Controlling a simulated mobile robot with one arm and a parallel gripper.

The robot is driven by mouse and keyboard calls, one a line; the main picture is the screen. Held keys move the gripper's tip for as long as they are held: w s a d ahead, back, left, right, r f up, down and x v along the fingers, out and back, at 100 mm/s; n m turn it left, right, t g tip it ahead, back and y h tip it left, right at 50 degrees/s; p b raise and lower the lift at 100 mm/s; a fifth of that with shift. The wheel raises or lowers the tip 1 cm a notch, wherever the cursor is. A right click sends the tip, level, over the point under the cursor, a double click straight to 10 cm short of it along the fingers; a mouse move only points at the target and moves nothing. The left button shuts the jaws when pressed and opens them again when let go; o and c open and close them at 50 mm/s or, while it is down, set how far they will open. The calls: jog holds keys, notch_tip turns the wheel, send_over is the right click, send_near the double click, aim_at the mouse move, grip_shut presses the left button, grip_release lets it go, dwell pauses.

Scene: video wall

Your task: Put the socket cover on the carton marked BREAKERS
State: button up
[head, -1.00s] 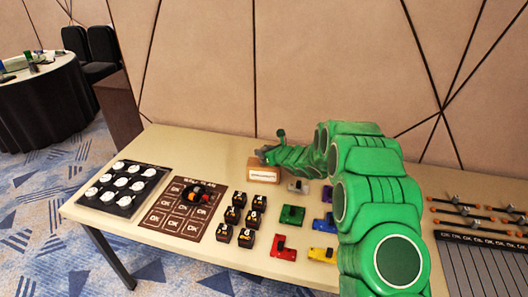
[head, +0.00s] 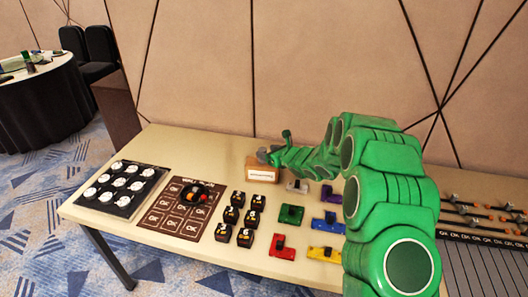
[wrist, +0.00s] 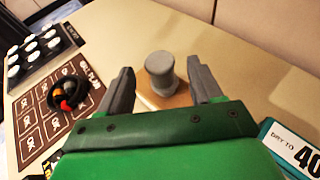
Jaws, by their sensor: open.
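The carton (head: 262,174) is a small brown box with a white label at the back of the table; its print is too small to read. A grey round, flanged piece (wrist: 160,72), seemingly the socket cover, stands upright on a light-brown top (wrist: 178,98), which looks like the carton's. My gripper (wrist: 160,80) is open, with one finger on each side of the grey piece and a visible gap to both. In the head view my gripper (head: 267,156) is just above the carton, and its fingers are hard to make out.
Left of the carton are a brown marked board (head: 183,217) and a black tray of white round pieces (head: 121,189). Several black numbered blocks (head: 234,214) and coloured pieces (head: 291,214) lie in front. A dark rack (head: 478,236) is at the right.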

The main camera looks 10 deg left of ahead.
jog(key=v, duration=0.8)
jog(key=shift+s+r, duration=0.1)
jog(key=shift+r, duration=0.05)
jog(key=s+a+r+n+g+y, duration=0.2)
jog(key=s+a+r+n+g, duration=0.15)
jog(key=s+r+n, duration=0.7)
jog(key=s+d+r+n+g+h, duration=0.1)
jog(key=s+d+r+n+g, duration=0.2)
jog(key=s, duration=0.5)
jog(key=s+d+r+n+g, duration=0.1)
jog(key=s+r+n+g, duration=0.2)
jog(key=s, duration=0.6)
jog(key=s+d+n+h, duration=0.9)
jog(key=s+d+h, duration=0.3)
jog(key=s+d, duration=1.5)
jog(key=shift+s+d+f+g, duration=0.15)
jog(key=shift+s+d+g, duration=0.2)
jog(key=shift+d, duration=0.8)
